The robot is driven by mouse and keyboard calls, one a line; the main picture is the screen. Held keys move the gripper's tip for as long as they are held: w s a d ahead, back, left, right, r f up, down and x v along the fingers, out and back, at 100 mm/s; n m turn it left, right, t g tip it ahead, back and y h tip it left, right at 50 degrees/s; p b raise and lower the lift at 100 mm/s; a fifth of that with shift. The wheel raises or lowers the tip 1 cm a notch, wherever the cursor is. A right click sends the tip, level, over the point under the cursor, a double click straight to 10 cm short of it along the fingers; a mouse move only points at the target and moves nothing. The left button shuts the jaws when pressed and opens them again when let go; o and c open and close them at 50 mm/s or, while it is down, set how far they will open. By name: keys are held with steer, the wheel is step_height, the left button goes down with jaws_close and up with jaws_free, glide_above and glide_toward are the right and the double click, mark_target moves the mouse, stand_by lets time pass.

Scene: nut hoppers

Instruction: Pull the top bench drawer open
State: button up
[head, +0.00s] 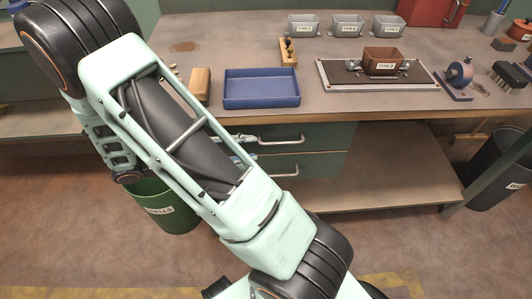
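The top bench drawer (325,137) is a dark green front under the bench top, and it looks shut. Its pale bar handle (283,142) shows to the right of my arm. My arm crosses the left half of the head view and hides the left part of the drawer fronts. Small pale and dark parts, apparently of my gripper (243,141), show just past the arm's edge, close to the left end of the top handle. Most of the gripper is hidden, so its opening and any contact with the handle cannot be told.
A lower drawer (325,166) has a similar handle. The bench top (215,55) carries a blue tray (261,102), a wooden block (200,84), a board with a brown bin (383,62) and several grey bins. A green bucket (165,212) stands on the floor at left.

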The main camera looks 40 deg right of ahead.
mark_target(278, 144)
steer(key=x, duration=0.7)
steer(key=b+x, duration=0.1)
steer(key=x, duration=0.3)
steer(key=shift+w+d+f, duration=0.15)
steer(key=shift+w+f, duration=0.05)
steer(key=shift+w, duration=0.05)
jaws_close()
